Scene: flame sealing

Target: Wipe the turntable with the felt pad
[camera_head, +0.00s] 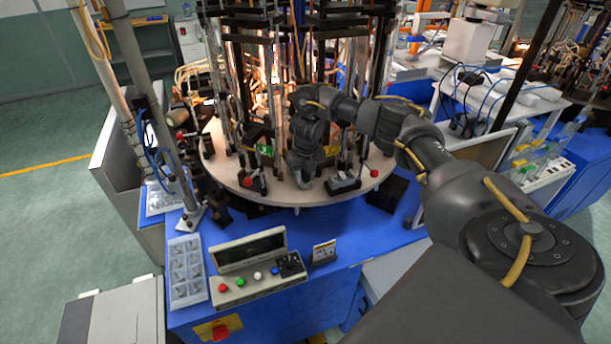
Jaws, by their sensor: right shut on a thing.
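The turntable (283,193) is a round, pale disc on the blue machine in the middle of the view, with several upright metal fixtures standing around it. My right arm reaches in from the right across the machine. My right gripper (303,180) points down at the front part of the turntable, between the fixtures. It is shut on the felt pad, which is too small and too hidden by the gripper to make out. I cannot tell whether the pad touches the disc. My left gripper is not in view.
A control box (252,267) with coloured buttons stands on the blue machine top (345,228) in front of the turntable. A grey pole (150,105) rises at the left. Glowing burners and rods crowd the turntable's middle. Open green floor (50,215) lies at the left.

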